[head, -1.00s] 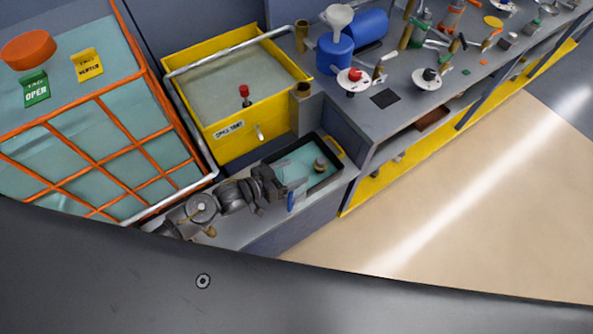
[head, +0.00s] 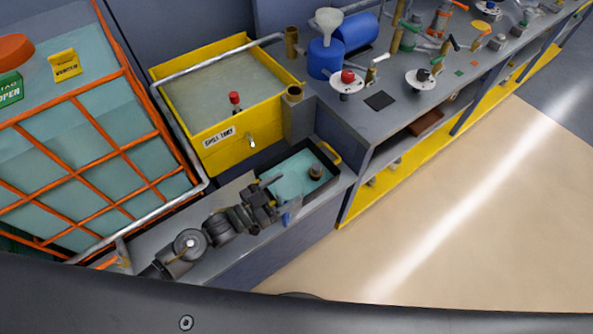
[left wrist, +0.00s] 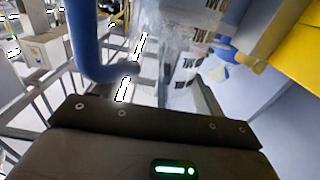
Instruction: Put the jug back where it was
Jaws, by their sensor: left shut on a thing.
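The jug (left wrist: 185,50) is clear, with dark printed marks and a thick blue handle, and it fills the upper middle of the left wrist view. My left gripper (head: 272,191) is shut on the jug; my dark gripper body lies just below it in the left wrist view. In the head view only a small blue part of the jug (head: 291,212) shows clearly beside the gripper, near the front edge of the bench. The clear body is hard to make out there, and the exact grip is hidden. My right gripper is not in view.
A black tray (head: 333,180) with teal liquid sits just beyond my left gripper. Behind it stand a yellow tank (head: 250,135) and an orange-framed teal tank (head: 140,125) with a rail. A blue container with a funnel (head: 325,58) and several valves stand on the bench at right.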

